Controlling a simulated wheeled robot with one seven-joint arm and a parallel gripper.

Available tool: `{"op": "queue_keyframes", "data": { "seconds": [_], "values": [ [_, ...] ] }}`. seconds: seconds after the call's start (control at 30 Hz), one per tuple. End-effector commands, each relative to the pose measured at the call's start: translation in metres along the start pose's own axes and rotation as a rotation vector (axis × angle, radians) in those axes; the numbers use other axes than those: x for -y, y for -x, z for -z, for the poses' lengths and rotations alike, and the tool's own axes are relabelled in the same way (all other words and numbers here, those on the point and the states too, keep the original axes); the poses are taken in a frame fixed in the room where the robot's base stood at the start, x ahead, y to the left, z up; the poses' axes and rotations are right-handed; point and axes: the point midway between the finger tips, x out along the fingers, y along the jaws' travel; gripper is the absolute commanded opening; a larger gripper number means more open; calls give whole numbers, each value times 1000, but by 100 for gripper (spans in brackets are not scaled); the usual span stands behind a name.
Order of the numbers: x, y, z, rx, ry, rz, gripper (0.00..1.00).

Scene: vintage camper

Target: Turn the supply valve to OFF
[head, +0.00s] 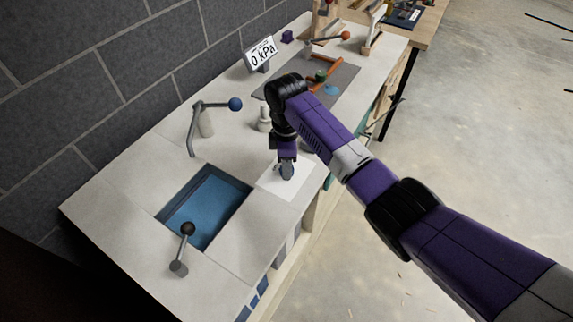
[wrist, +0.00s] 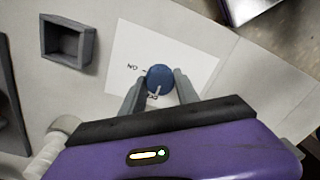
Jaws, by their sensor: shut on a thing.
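The supply valve looks to be a round blue knob (wrist: 160,78) on a white card (wrist: 200,62), seen in the wrist view. My gripper (wrist: 159,84) has one finger on each side of the knob and is shut on it. A label reading ON, upside down, is left of the knob. A second label just below the knob is partly covered and hard to read. A pale line shows at the knob's lower edge. In the head view my gripper (head: 287,170) is down over the white card (head: 302,188) and hides the knob.
A display (head: 260,54) reads 0 kPa at the back. A blue sink (head: 205,205), a blue-tipped lever (head: 205,118) and a dark-knobbed lever (head: 182,250) stand left of my gripper. A grey mat (head: 340,82) with orange pipe lies beyond my arm.

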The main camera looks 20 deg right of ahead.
Motion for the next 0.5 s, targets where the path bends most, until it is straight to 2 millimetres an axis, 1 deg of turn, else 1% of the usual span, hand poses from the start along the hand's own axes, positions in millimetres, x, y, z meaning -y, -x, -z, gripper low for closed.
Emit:
{"op": "queue_keyframes", "data": {
  "seconds": [0.47,0.5],
  "values": [
    [0,1,1,0,15,-1,0],
    [0,1,1,0,15,-1,43]
  ]
}}
